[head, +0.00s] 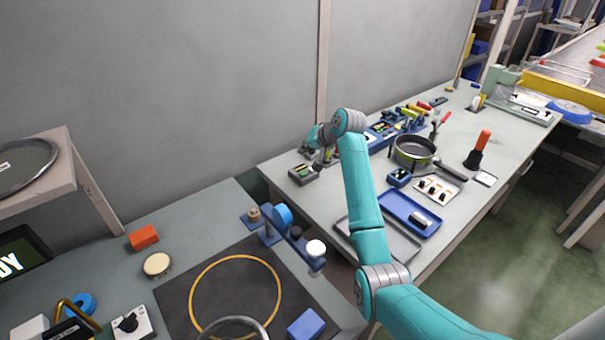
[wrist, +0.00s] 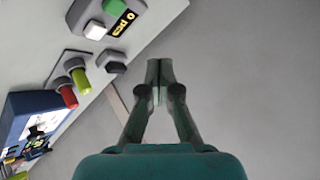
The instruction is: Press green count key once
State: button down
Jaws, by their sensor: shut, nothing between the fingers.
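A grey counter box (wrist: 122,38) with a green key (wrist: 115,6), a white key (wrist: 95,30) and a small dark display with yellow characters lies at the upper left of the wrist view. The green key is partly cut off by the top edge. In the head view the counter box (head: 304,174) sits at the near left corner of the far bench. My gripper (wrist: 159,62) is shut and empty, fingertips together. Its tips appear apart from the green key, to its lower right in the wrist view. In the head view my gripper (head: 306,151) is small, above and behind the box.
Red and yellow-green capped posts (wrist: 72,88) stand beside the counter box. A pan (head: 414,150), a blue tray (head: 410,214) and an orange-handled tool (head: 480,150) are farther right on the bench. A grey wall (head: 220,80) runs close behind my gripper.

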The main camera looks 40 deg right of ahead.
aim_at(304, 174)
jog(key=shift+f, duration=3.15)
jog(key=shift+f, duration=0.1)
jog(key=shift+f, duration=0.3)
jog(key=shift+f, duration=0.5)
jog(key=shift+r, duration=0.9)
jog(key=shift+r, duration=0.1)
jog(key=shift+r, duration=2.4)
